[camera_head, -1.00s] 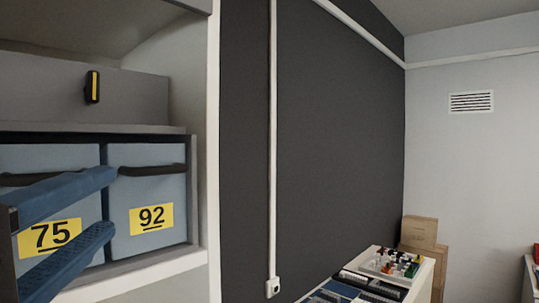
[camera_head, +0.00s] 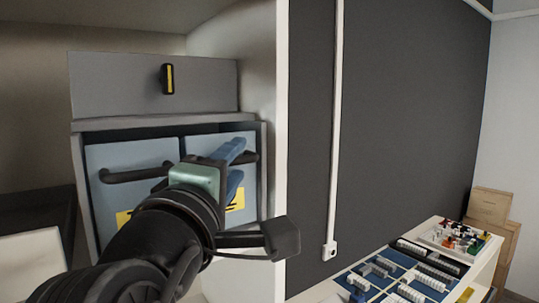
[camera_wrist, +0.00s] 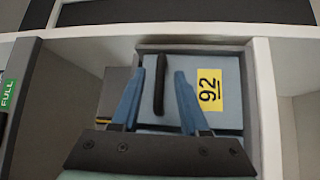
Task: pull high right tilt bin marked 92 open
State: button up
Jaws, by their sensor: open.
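The bin marked 92 (camera_wrist: 203,63) fills the middle of the wrist view, its yellow label (camera_wrist: 209,90) turned sideways. In the head view it is the right one of two blue-grey bins (camera_head: 250,183), its label partly hidden by my gripper. It looks closed in its frame. My gripper (camera_head: 238,160) is at its front, with blue fingers open. In the wrist view the fingers (camera_wrist: 171,70) lie on either side of the dark bar handle (camera_wrist: 160,88). I cannot tell whether they touch it.
The left bin (camera_head: 110,185) has a similar handle (camera_head: 137,174). A grey drawer (camera_head: 120,85) with a black and yellow catch sits above. The white cabinet side (camera_head: 283,120) stands close on the right. A table with parts trays (camera_head: 375,272) is at lower right.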

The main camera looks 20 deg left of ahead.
grip_shut()
dwell(1.4)
